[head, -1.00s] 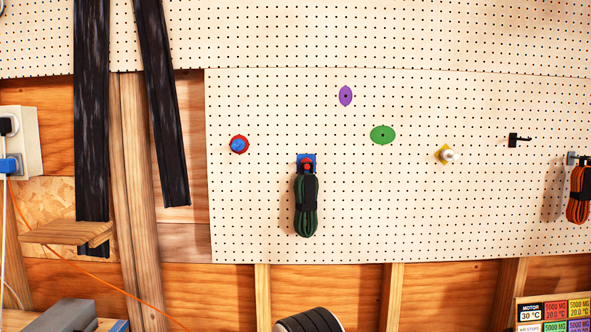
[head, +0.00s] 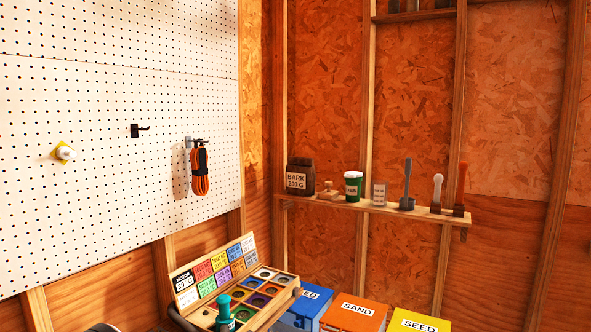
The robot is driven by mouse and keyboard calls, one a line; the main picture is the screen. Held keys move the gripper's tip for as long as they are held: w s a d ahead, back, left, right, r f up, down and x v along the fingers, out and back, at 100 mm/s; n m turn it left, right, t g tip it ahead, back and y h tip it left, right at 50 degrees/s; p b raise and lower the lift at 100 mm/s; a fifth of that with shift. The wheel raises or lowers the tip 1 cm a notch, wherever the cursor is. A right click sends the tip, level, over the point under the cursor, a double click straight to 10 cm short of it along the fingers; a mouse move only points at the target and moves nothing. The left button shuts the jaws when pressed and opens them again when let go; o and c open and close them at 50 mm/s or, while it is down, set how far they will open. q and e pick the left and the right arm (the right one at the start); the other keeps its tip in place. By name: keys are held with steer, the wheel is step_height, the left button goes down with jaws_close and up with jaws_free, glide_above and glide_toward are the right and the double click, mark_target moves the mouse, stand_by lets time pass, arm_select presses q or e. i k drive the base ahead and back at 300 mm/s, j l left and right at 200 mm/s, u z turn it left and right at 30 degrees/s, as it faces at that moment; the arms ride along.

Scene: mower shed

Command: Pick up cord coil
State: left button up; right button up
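An orange cord coil (head: 200,172) with a dark band around it hangs from a hook (head: 196,142) on the right part of the white pegboard, in the head view. The green cord coil of the earlier frame is out of view now. Neither of my grippers is in view.
An empty black hook (head: 139,130) and a yellow plate with a white knob (head: 64,152) are on the pegboard (head: 90,210). Below stands an open wooden case (head: 272,318) with coloured compartments. A shelf (head: 390,210) holds a bark bag and several small items. Labelled boxes (head: 353,314) stand lower right.

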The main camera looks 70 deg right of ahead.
mark_target(198, 155)
steer(key=z, duration=1.65)
